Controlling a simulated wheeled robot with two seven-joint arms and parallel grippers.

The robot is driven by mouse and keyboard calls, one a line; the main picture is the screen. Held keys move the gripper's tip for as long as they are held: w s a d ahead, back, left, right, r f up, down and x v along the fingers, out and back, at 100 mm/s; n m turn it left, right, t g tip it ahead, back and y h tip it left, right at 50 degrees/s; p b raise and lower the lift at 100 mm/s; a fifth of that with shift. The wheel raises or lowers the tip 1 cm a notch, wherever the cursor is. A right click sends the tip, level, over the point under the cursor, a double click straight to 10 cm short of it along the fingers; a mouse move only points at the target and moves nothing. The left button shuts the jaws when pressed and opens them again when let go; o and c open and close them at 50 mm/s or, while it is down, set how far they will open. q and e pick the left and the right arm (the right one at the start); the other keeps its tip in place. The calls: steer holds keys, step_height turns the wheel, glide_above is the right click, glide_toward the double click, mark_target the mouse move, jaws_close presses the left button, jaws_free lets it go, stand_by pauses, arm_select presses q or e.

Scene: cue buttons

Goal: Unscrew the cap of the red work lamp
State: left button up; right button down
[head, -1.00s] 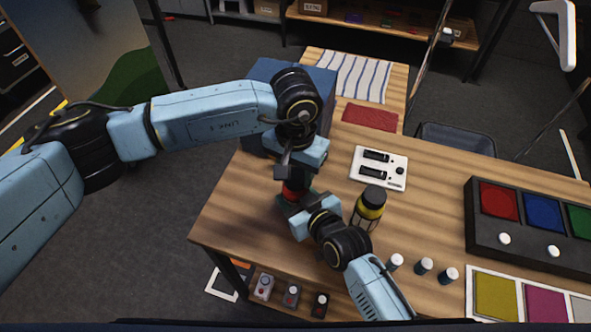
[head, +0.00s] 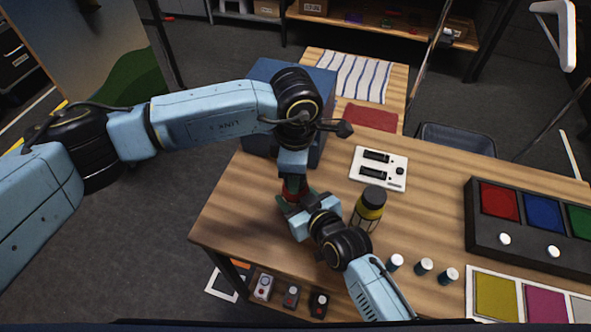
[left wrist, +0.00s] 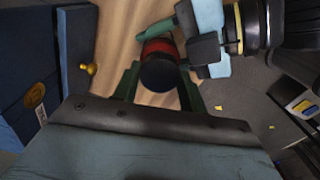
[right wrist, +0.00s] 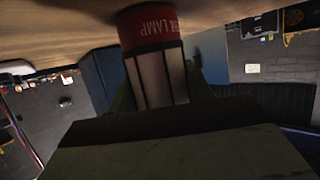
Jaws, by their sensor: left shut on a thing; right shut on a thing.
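The red work lamp (head: 292,190) stands upright near the left edge of the wooden table, mostly hidden by my grippers in the head view. The right wrist view shows its red band with lettering (right wrist: 150,26) and its pale barred body (right wrist: 158,78). My left gripper (head: 293,180) points down from above and is shut on the lamp's cap. The left wrist view shows the dark round cap (left wrist: 160,73) between its green fingers. My right gripper (head: 295,208) comes in from the front right and is shut on the lamp body.
A yellow lamp (head: 370,205) stands close to my right gripper. A white switch panel (head: 378,168) lies behind it. A blue box (head: 328,110) stands at the back left. Several small white-topped cylinders (head: 424,265) and a dark button console (head: 470,215) are to the right.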

arm_select(q)
steer(key=n, duration=0.7)
steer(key=shift+n, duration=0.4)
steer(key=n, duration=0.3)
steer(key=shift+n, duration=0.4)
steer(key=n, duration=0.3)
steer(key=shift+n, duration=0.3)
steer(key=n, duration=0.7)
steer(key=shift+n, duration=0.4)
steer(key=n, duration=0.6)
steer(key=shift+r, duration=0.1)
steer(key=shift+r, duration=0.2)
